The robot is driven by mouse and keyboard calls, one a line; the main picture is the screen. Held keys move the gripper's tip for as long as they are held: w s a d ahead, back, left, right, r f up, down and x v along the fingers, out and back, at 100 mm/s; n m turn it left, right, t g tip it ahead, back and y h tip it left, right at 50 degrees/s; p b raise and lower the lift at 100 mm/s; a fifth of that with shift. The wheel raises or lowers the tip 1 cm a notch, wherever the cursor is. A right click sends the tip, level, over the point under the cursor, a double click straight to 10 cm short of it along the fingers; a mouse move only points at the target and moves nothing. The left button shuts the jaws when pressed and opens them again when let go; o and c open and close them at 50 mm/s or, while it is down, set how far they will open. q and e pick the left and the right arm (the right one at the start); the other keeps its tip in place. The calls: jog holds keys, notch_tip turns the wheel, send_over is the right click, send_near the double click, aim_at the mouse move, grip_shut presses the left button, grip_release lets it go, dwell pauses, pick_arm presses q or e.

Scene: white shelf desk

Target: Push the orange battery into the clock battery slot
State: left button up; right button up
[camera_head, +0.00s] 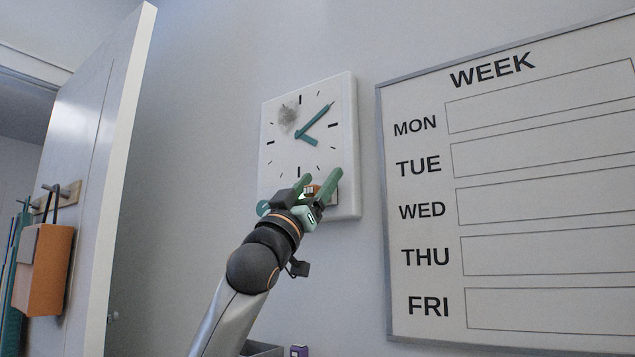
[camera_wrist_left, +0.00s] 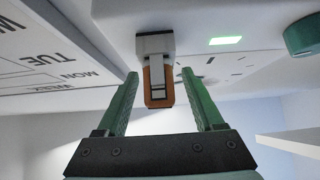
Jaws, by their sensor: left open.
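The white square clock (camera_head: 330,100) with teal hands hangs on the wall. My left gripper (camera_head: 320,180), with green fingers, is at its lower edge. In the left wrist view the orange battery (camera_wrist_left: 150,88) sticks out of a grey and white slot (camera_wrist_left: 153,43) on the clock's underside. My left gripper shows there too (camera_wrist_left: 160,74), open, with one finger on each side of the battery and visible gaps between. In the head view the fingers largely hide the battery and slot. How deep the battery sits cannot be told. My right gripper is out of view.
A green lit strip (camera_wrist_left: 226,41) and a round green knob (camera_wrist_left: 302,35) are near the slot. A whiteboard (camera_head: 545,210) with weekdays hangs right of the clock. An open door (camera_head: 95,150) stands at the left. The wall between door and clock is clear.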

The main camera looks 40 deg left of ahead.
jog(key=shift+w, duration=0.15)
pick_arm(q)
jog(key=b+v, duration=0.4)
jog(key=v, duration=0.8)
jog(key=shift+s+f+b, duration=0.15)
jog(key=shift+f+b, duration=0.1)
jog(key=shift+b, duration=0.15)
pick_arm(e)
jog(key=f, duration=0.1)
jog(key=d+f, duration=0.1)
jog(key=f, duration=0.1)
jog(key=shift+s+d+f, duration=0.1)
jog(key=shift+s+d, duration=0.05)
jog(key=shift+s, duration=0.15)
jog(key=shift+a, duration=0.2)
